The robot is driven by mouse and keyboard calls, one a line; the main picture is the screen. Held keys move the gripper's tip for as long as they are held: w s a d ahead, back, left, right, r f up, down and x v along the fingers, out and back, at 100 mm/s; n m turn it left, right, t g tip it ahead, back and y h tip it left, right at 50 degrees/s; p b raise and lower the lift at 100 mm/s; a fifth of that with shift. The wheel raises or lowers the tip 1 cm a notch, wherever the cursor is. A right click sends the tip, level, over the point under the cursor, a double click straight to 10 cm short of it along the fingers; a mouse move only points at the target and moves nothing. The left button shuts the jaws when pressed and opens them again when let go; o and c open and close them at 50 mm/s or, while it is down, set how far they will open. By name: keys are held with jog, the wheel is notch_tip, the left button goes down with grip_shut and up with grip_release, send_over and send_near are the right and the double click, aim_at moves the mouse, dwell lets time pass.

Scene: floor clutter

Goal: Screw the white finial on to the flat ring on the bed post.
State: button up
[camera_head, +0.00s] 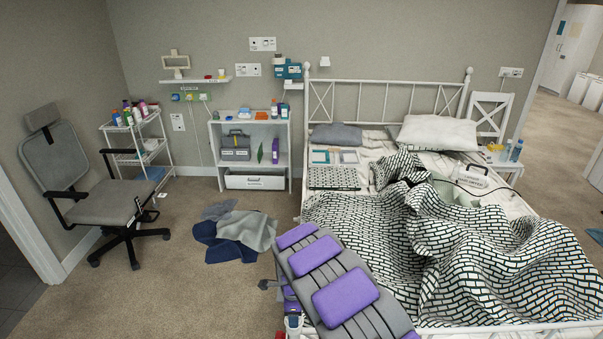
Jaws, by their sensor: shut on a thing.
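My arm, with purple pads on grey links, reaches in from the bottom edge and bends down near the bed's front left corner. Its lower end runs to the bottom edge, where a small pale part and a bit of red show. I cannot make out my fingertips or anything held in them. The white metal bed (500,331) stands on the right. Its near left post is not visible, being behind my arm or below the picture, so neither the flat ring nor the loose white finial can be made out. The headboard posts carry round white knobs (468,71).
Dark and grey clothes (236,232) lie on the carpet left of the bed. An office chair (95,190), a white trolley (138,150) and a white shelf (251,150) line the left and back. Carpet at the front left is clear. A patterned blanket (480,240) covers the bed.

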jog(key=shift+s+f, duration=0.25)
jog(key=o, duration=1)
jog(key=shift+o, duration=0.9)
jog(key=shift+w+f, duration=0.1)
jog(key=shift+w, duration=0.05)
jog(key=o, duration=0.3)
jog(key=shift+w+r, duration=0.1)
jog(key=shift+r, duration=0.1)
jog(key=shift+o, duration=0.2)
jog(key=shift+r, duration=0.15)
jog(key=shift+r+p, duration=1.45)
jog(key=shift+r, duration=2.95)
